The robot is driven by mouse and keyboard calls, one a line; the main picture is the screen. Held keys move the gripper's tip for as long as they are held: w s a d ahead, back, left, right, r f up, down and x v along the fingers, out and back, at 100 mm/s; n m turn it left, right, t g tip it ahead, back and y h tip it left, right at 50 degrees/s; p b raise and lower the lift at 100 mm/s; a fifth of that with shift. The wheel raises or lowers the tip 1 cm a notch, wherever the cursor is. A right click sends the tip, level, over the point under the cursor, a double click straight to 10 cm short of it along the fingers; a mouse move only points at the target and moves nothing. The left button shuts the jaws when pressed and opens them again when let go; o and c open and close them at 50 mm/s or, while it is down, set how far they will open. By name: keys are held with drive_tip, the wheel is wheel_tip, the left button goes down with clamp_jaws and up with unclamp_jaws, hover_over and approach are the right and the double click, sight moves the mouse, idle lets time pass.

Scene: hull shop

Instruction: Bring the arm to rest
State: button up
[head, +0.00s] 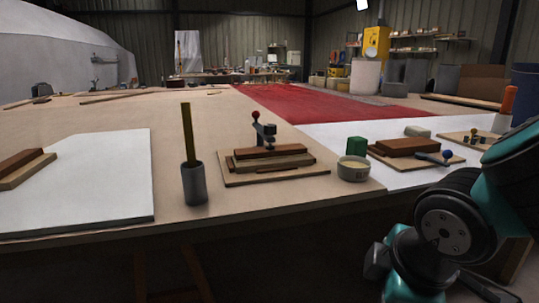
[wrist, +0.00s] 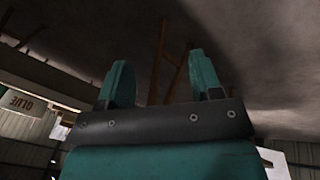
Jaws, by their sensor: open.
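My gripper (wrist: 161,72) shows in the wrist view with its two teal fingers wide apart and nothing between them. In the head view my arm (head: 445,232) is folded at the lower right, in front of the table's near edge and to the right of the mid-table items. I cannot clearly make out the fingers in the head view. In the wrist view the fingers stand against a dim, plain surface and brown wooden bars, with no contact visible.
A white sheet (head: 95,185) lies left.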

drive_tip(key=s+r+m+g+y+p, duration=0.2)
drive_tip(key=s+r+m+g+y, duration=0.15)
drive_tip(key=s+r+m, duration=0.3)
wheel_tip(320, 180, up, 31)
drive_tip(key=p, duration=3.1)
drive_tip(key=shift+s+a, duration=0.4)
drive_tip(key=shift+a, duration=0.05)
